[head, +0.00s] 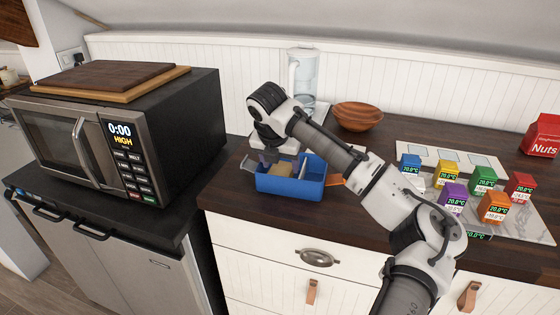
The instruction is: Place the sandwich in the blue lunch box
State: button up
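The blue lunch box (291,188) stands open on the dark wooden counter, near its front left end. A tan block that looks like the sandwich (281,170) is inside the box, toward its left part. My gripper (268,158) is above the left part of the box, pointing down. Its fingertips are small and dark here, close to the tan block. I cannot tell whether they touch it or how far apart they are.
A microwave (110,130) with wooden boards (110,78) on top stands left. Behind are a clear pitcher (302,68) and a wooden bowl (357,115). Several coloured boxes, including a purple one (453,196), stand right. A red Nuts package (541,136) is at far right.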

jog(key=shift+r, duration=0.3)
jog(key=b+v, duration=0.1)
jog(key=v, duration=1.1)
jog(key=shift+r+b, duration=0.3)
jog(key=shift+b, duration=0.1)
